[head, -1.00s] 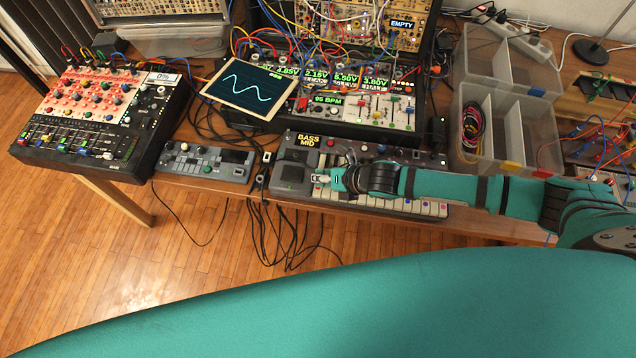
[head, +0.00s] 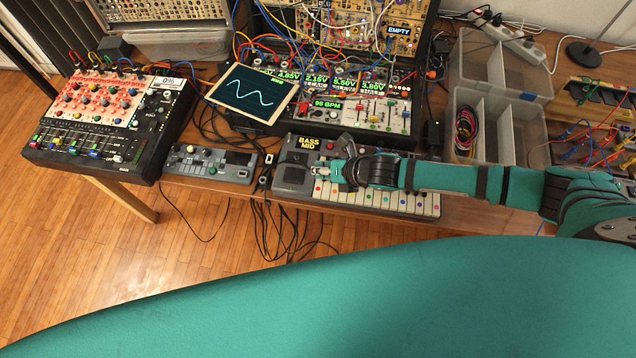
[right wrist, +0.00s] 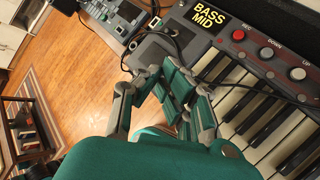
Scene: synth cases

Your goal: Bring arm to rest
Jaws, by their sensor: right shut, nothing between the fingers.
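My right arm (head: 450,178) reaches in from the right across the BASS MID keyboard (head: 405,204). My right gripper (head: 316,173) is shut and empty, above the left part of the keyboard near the black pad and the leftmost keys. In the right wrist view the gripper (right wrist: 150,82) shows with its fingertips beside the keyboard's corner control, and the keys (right wrist: 275,122) lie to the right. Whether it touches the keyboard I cannot tell. My left gripper is not in view.
A grey control box (head: 208,163) and a mixer (head: 107,125) stand left of the keyboard. A tablet with a wave (head: 252,92) and a patched modular rack (head: 345,85) stand behind. Clear bins (head: 510,125) stand behind my arm. Cables (head: 285,235) hang off the table's front edge.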

